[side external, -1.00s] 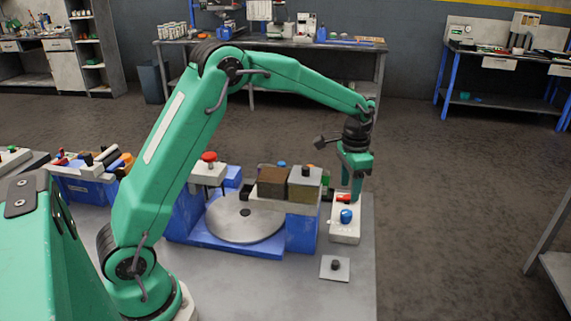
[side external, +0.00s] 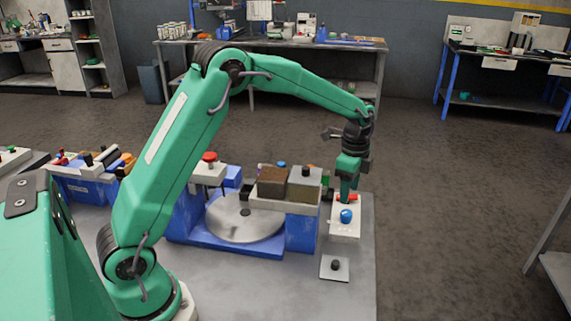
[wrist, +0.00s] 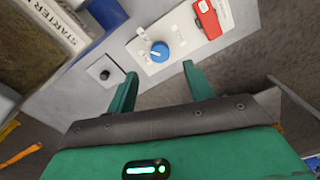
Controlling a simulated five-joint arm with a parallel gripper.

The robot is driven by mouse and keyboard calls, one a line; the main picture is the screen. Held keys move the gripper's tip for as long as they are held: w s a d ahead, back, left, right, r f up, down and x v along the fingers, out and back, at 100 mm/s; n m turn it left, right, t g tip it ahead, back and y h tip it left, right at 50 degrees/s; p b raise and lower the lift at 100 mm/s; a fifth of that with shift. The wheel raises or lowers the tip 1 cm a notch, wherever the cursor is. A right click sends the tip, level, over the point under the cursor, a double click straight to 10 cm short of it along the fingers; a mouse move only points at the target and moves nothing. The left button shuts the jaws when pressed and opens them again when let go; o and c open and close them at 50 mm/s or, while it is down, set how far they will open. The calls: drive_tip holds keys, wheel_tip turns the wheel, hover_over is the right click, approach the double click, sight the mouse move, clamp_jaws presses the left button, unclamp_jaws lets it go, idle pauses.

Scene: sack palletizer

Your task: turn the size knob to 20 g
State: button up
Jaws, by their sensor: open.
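The size knob is a round blue knob (side external: 346,216) on a white panel (side external: 345,232) at the right end of the machine. In the wrist view the blue knob (wrist: 160,51) lies ahead of my fingertips, between their lines, with a small white pointer at its left. The scale marks are too small to read. My gripper (side external: 348,200) points down just above and behind the knob in the side view. In the wrist view my gripper (wrist: 159,72) has its two green fingers wide apart with nothing between them, apparently clear of the knob.
A red switch (wrist: 208,18) sits on the same panel beside the knob. A separate plate with a black knob (side external: 335,265) lies in front. Two block-like sacks (side external: 289,183) and a round turntable (side external: 243,220) stand to the left.

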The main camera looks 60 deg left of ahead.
sight(346, 212)
drive_tip(key=shift+f, duration=0.15)
drive_tip(key=shift+f, duration=3.75)
drive_tip(key=c, duration=1)
